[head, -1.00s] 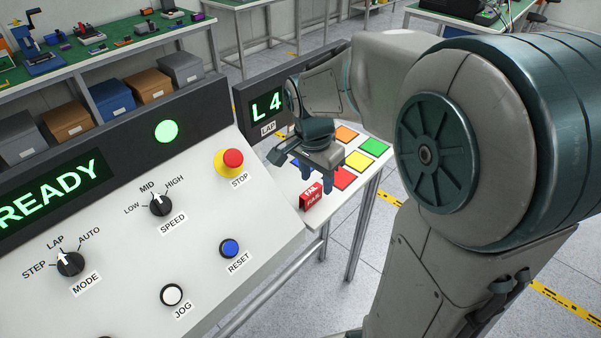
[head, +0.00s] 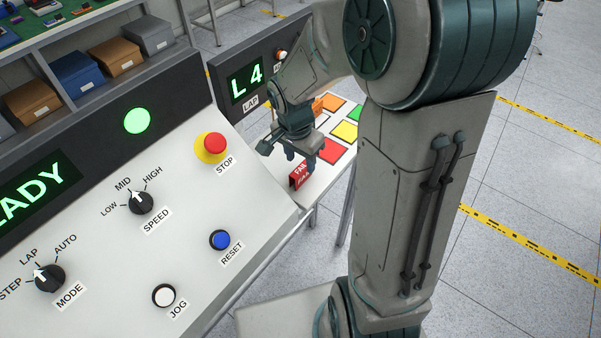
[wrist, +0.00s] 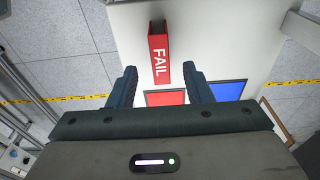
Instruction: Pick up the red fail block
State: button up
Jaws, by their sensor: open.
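The red fail block (head: 300,175) stands near the front edge of the white table (head: 328,181), its white FAIL lettering facing out. In the wrist view the red fail block (wrist: 159,52) lies ahead of the fingertips, roughly in line with the gap between them. My gripper (head: 301,161) is just behind and above the block in the head view, and its fingers partly cover the area around it. In the wrist view my gripper (wrist: 160,72) is open, with nothing between its fingers. The block and fingers appear apart there.
A blue square (wrist: 229,91) is right of the fingers. The control panel (head: 185,250) with its red stop button (head: 215,143) stands left of the table.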

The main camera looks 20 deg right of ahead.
aim_at(301, 168)
notch_tip(301, 168, down, 5)
jog(key=shift+w+d+r+p, duration=0.1)
jog(key=shift+w+d+p, duration=0.05)
jog(key=shift+p, duration=0.2)
grip_shut()
